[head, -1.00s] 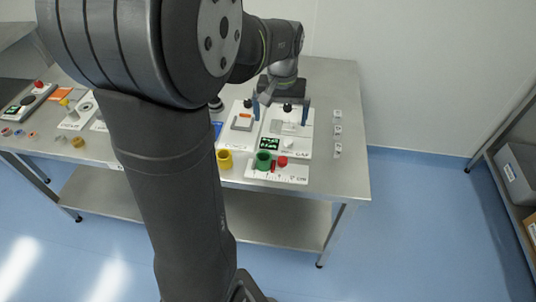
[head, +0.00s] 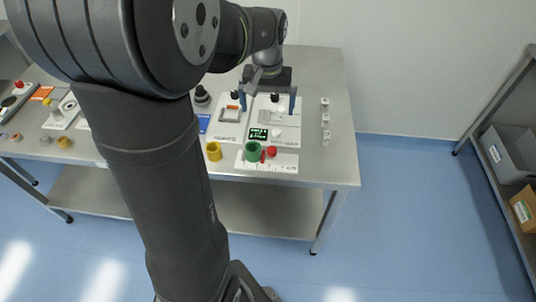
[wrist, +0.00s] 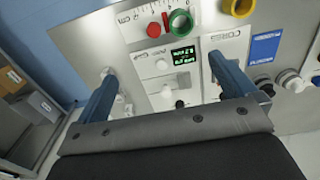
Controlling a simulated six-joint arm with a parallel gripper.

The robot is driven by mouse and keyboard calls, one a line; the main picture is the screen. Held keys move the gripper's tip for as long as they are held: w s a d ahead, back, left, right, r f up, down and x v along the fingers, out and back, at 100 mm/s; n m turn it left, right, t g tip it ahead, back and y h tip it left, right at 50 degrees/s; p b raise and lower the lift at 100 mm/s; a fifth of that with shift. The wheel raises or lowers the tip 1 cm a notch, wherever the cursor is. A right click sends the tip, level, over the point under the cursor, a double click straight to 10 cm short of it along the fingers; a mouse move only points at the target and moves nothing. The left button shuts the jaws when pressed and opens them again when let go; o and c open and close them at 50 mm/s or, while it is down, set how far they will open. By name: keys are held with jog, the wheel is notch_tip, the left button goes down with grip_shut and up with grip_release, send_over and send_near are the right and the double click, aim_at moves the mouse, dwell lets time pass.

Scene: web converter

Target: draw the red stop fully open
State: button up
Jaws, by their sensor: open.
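A white ruled strip (head: 285,163) lies at the front of the bench. It carries a green ring (head: 252,151), a narrow red bar (head: 263,156) and a round red knob (head: 272,152). In the wrist view the red bar (wrist: 165,21) sits between the red knob (wrist: 153,30) and the green ring (wrist: 181,22). I cannot tell for certain which red part is the stop. My gripper (head: 267,101) is open and empty, over the white panels behind the strip. Its blue fingers (wrist: 160,68) are wide apart in the wrist view, with the red parts beyond them.
A panel with a green-lit display (head: 258,134) and white knobs lies behind the strip. A yellow ring (head: 213,151) stands left of it. Several small white blocks (head: 325,120) line the bench's right side. The bench's right edge is bare.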

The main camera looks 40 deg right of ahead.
aim_at(272, 149)
dwell(0.3)
jog(key=shift+s+d+m, duration=0.1)
jog(key=shift+m, duration=0.2)
jog(key=c, duration=0.6)
jog(key=shift+s+d+r+m, duration=0.1)
jog(key=shift+s+d+m, duration=0.1)
jog(key=shift+m, duration=0.4)
jog(key=shift+s+d+r+m, duration=0.1)
jog(key=shift+s+m, duration=0.1)
jog(key=shift+m, duration=0.4)
jog(key=c, duration=0.8)
notch_tip(272, 149, down, 17)
jog(key=shift+f, duration=0.1)
